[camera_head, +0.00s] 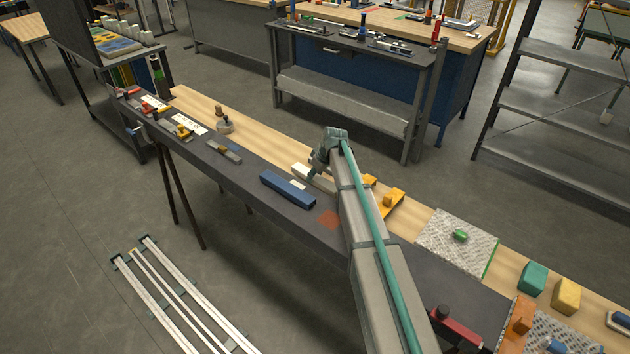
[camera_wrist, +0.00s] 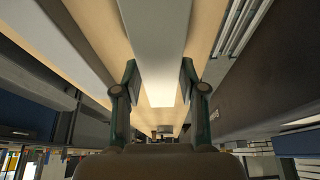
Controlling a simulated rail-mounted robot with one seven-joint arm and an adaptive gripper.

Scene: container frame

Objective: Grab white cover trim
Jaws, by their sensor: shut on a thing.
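The white cover trim (camera_head: 323,184) is a short pale bar at the wooden back strip of the long bench, partly hidden by my arm in the head view. In the wrist view the trim (camera_wrist: 156,45) runs as a long pale bar between my two fingers. My gripper (camera_wrist: 158,80) is shut on the trim, one finger pad at each side of it. I cannot tell whether the trim touches the wood or is slightly raised.
A blue block (camera_head: 287,189) lies on the dark bench top (camera_head: 250,172) just left of my gripper. Orange brackets (camera_head: 386,203) stand right of my arm. A round wooden-topped piece (camera_head: 223,124) is farther left. White rails (camera_head: 175,300) lie on the floor in front.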

